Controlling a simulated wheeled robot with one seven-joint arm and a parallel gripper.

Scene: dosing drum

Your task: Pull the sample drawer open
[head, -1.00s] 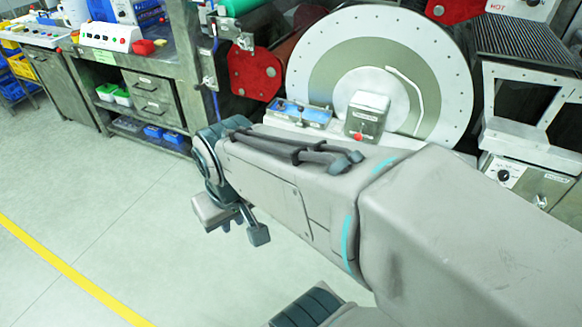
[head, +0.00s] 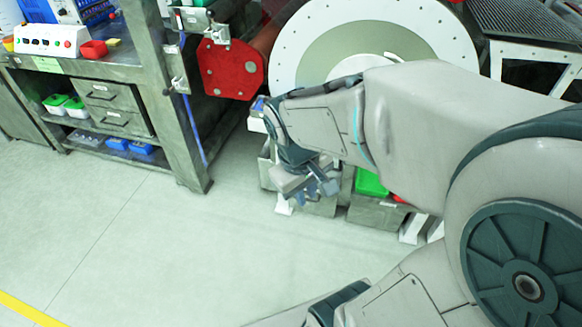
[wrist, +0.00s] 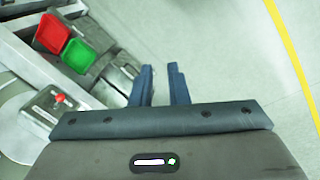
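I cannot tell for certain which front is the sample drawer, because the labels are too small to read. A grey metal drawer-like box (head: 318,206) sits low beneath the drum, partly hidden behind my gripper (head: 322,188). In the wrist view a grey front with a handle (wrist: 122,78) lies just left of my fingers. My gripper shows in the wrist view (wrist: 160,70) with its two dark blue fingers apart. Only floor is seen between them. I see no contact with any handle.
A green bin (head: 371,182) and a red bin (wrist: 53,33) stand beside the low box. The large white drum (head: 300,40) is above. A bench with two closed drawers (head: 108,95) stands at left. The floor (head: 200,250) in front is clear.

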